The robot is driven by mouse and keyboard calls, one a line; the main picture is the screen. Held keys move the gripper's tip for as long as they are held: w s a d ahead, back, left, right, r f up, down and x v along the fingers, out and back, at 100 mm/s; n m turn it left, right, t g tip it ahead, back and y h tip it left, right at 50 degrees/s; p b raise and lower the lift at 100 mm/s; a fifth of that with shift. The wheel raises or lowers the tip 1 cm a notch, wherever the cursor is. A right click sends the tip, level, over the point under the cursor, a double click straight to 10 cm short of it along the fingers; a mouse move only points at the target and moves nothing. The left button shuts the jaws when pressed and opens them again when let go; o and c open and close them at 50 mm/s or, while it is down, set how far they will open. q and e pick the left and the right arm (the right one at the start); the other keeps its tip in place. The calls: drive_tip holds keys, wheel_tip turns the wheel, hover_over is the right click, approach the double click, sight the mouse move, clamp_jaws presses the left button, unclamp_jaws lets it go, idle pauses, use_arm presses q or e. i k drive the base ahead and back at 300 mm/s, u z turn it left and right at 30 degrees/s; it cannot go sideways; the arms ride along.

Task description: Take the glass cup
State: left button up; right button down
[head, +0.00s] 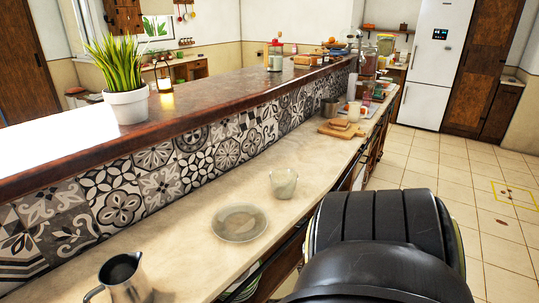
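A clear glass cup (284,183) stands upright on the long light counter (190,228), in the middle of the head view. It looks empty and nothing touches it. A large dark part of my own arm fills the lower right of the view, to the right of the cup and close to the camera. Neither of my grippers shows in the head view, so I cannot see their fingers or what they hold.
A glass plate (239,222) lies just in front of the cup. A metal jug (124,280) stands at lower left. A wooden board with bread (342,128) and a white mug (355,111) are farther back. A tiled wall (160,180) with a raised ledge runs behind.

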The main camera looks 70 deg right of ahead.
sight(284, 181)
drive_tip(key=z, duration=2.35)
drive_tip(key=k, duration=0.6)
drive_tip(key=z, duration=0.65)
drive_tip(key=i, duration=1.65)
drive_tip(key=u, duration=0.85)
